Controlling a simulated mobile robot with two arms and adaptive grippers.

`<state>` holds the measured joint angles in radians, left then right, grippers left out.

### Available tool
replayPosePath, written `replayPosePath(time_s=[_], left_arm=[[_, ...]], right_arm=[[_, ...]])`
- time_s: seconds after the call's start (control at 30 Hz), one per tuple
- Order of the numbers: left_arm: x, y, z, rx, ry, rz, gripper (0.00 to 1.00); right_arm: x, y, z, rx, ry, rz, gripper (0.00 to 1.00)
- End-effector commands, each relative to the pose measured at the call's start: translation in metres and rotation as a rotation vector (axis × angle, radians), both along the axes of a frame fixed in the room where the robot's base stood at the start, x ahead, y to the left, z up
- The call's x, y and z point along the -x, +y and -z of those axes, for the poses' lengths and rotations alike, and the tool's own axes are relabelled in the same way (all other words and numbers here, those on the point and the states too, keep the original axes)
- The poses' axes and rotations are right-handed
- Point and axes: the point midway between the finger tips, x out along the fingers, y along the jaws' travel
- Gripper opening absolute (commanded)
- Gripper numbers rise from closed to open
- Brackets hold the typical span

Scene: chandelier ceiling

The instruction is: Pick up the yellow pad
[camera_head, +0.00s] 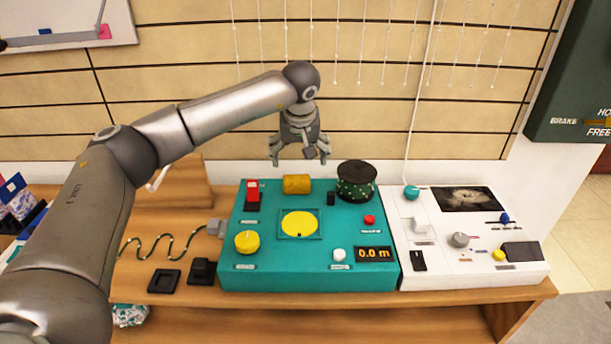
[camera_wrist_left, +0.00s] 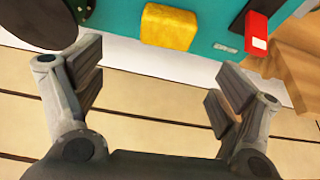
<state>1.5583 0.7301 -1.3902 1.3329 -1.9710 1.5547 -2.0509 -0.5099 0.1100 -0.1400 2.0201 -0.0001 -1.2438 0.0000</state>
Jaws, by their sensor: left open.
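A yellow block-shaped pad (camera_head: 296,184) lies at the back of the teal console (camera_head: 270,274). It also shows in the left wrist view (camera_wrist_left: 169,27), at the top, beyond the fingertips. A flat yellow disc (camera_head: 299,224) sits in a square frame at the console's middle, and a yellow knob (camera_head: 247,242) is at its front left. My left gripper (camera_head: 299,158) is open and empty, pointing down above and behind the block. Its two spread fingers show in the wrist view (camera_wrist_left: 156,85), apart from the block. My right gripper is out of view.
A red switch (camera_head: 252,190) stands left of the block, and a dark-topped green drum (camera_head: 357,181) stands right. A white console (camera_head: 470,268) adjoins on the right. The panelled wall (camera_head: 380,130) rises close behind. Hanging strings line it.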

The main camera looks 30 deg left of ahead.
Motion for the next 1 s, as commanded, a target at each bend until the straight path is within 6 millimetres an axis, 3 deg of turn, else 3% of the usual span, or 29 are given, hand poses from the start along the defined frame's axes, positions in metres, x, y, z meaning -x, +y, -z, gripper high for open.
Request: replayPosePath(time_s=[0.2,0.47,0.8,1.0], left_arm=[[-0.009,0.008,0.033,-0.006,0.006,-0.002,0.89],[-0.016,0.011,0.053,-0.004,0.002,-0.001,0.89],[-0.023,0.018,0.096,-0.003,0.004,-0.002,0.89],[-0.025,0.019,0.101,-0.003,0.002,0.000,0.89]], right_arm=[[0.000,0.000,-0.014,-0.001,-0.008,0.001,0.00],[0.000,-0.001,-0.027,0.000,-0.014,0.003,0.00],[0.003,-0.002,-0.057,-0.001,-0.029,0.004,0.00],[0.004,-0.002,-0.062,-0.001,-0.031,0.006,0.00]])
